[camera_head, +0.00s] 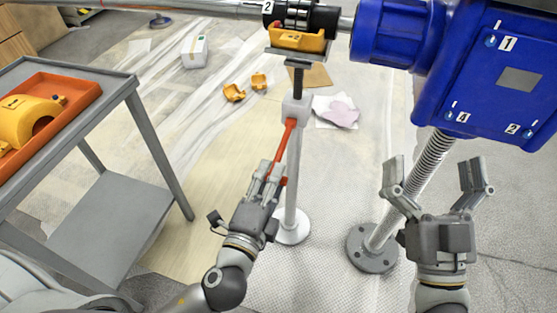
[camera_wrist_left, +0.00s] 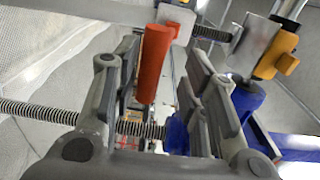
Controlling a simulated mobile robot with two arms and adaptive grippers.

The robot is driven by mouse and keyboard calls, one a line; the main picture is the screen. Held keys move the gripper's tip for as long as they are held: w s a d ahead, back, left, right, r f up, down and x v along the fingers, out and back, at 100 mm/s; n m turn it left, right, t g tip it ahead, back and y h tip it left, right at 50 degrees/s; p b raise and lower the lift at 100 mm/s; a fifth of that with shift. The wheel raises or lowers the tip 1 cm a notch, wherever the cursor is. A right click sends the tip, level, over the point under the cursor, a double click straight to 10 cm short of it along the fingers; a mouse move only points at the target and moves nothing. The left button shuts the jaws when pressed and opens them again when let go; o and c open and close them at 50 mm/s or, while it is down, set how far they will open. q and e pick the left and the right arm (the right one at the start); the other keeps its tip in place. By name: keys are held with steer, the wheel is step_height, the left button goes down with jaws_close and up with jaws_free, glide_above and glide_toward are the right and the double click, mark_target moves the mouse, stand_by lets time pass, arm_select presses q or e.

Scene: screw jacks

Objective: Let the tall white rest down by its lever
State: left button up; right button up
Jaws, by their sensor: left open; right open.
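The tall white rest (camera_head: 293,180) stands upright on a round white base, with a pale collar, a dark threaded rod and a yellow saddle (camera_head: 298,40) at its top. The saddle sits just under the black sleeve marked 2; I cannot tell whether they touch. A red-orange lever (camera_head: 288,138) slants down from the collar. My left gripper (camera_head: 270,171) is open at the lever's lower end. In the left wrist view the lever (camera_wrist_left: 154,65) stands between the open fingers, with space beside it. My right gripper (camera_head: 438,176) is open and empty, in front of the threaded post.
A blue machine (camera_head: 470,70) fills the upper right, above a threaded post on a grey flange (camera_head: 372,250). A grey cart (camera_head: 125,200) with an orange tray (camera_head: 75,100) stands left. Yellow pieces (camera_head: 234,93), a white box (camera_head: 194,51) and a pink cloth (camera_head: 336,112) lie on the floor.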

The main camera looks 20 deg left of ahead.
mark_target(278, 161)
arm_select(q)
steer(key=shift+w+d+f, duration=0.1)
steer(key=shift+w, duration=2.5)
jaws_close()
steer(key=shift+s+f, duration=0.1)
